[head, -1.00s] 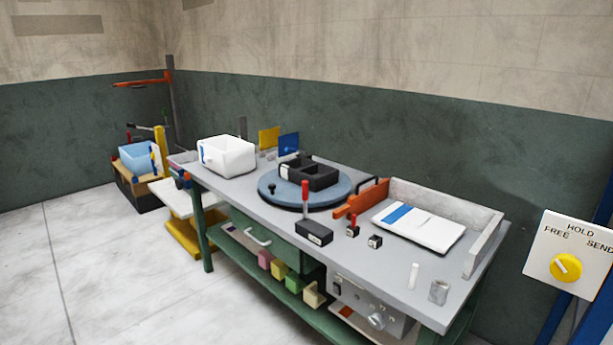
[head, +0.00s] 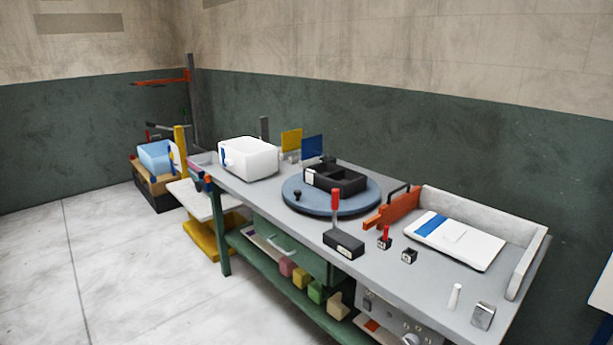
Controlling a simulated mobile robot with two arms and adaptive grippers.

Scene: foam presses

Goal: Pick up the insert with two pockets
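A black insert (head: 336,179) with open pockets lies on the round blue turntable (head: 331,203) on the grey bench. Two pockets seem to show in it, but its near wall hides part of the inside. A small white label is on its left end. Neither of my grippers is in the head view.
Open floor (head: 140,265) lies at front left.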

